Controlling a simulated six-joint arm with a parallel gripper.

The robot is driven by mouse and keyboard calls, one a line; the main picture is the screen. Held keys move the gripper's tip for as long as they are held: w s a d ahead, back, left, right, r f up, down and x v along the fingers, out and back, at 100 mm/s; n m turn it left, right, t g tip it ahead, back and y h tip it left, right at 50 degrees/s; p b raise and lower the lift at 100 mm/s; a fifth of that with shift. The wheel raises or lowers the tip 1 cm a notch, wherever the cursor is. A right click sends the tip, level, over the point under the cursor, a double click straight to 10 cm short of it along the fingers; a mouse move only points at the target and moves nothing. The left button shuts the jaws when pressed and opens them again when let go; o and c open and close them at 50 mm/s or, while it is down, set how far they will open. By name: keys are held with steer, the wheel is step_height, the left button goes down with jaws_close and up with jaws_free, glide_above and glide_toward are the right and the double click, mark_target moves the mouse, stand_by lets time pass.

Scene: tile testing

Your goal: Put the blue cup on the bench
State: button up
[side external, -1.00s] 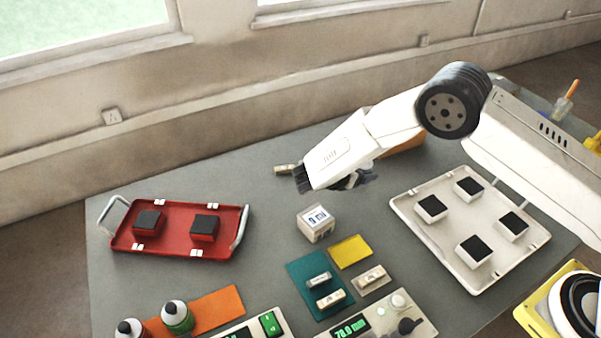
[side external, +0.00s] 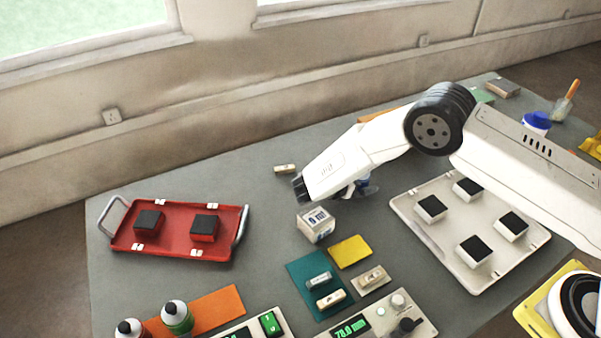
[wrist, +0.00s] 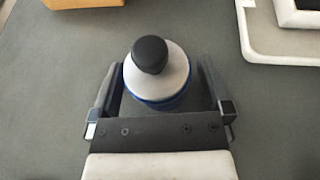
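A blue object (wrist: 160,103) with a pale grey top and a black knob stands between the fingers of my gripper (wrist: 160,64) in the wrist view. Narrow gaps show beside it, and the fingers look open around it. In the side external view a sliver of blue (side external: 372,183) shows beside my gripper (side external: 358,190); the arm hides the rest. I cannot tell whether its base touches the bench. Another blue-topped, white-bodied item (side external: 537,121) stands at the back right. The grey bench (side external: 250,185) lies under everything.
A red tray (side external: 180,238) with two black-topped blocks is at left. A white tray (side external: 440,235) with several such blocks is right of my gripper. A white box (side external: 316,225) stands just in front of my gripper.

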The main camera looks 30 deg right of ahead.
steer(key=shift+r, duration=0.1)
steer(key=shift+a+r, duration=0.1)
steer(key=shift+a, duration=0.05)
steer(key=v, duration=0.4)
steer(key=shift+a, duration=0.2)
step_height(320, 180, up, 7)
stand_by(0.4)
steer(key=shift+s+a+r, duration=0.1)
stand_by(0.4)
steer(key=s+d+r+m+y, duration=0.2)
steer(key=s+d+m+y, duration=0.2)
steer(key=s+m, duration=0.5)
steer(key=s+d+r+m+y, duration=0.3)
steer(key=s+d+m+y, duration=0.2)
steer(key=s+m+y, duration=0.4)
steer(key=s+m, duration=0.1)
steer(key=s, duration=0.2)
steer(key=shift+d+r+t, duration=0.2)
steer(key=shift+d+t, duration=0.05)
steer(key=shift+t, duration=0.15)
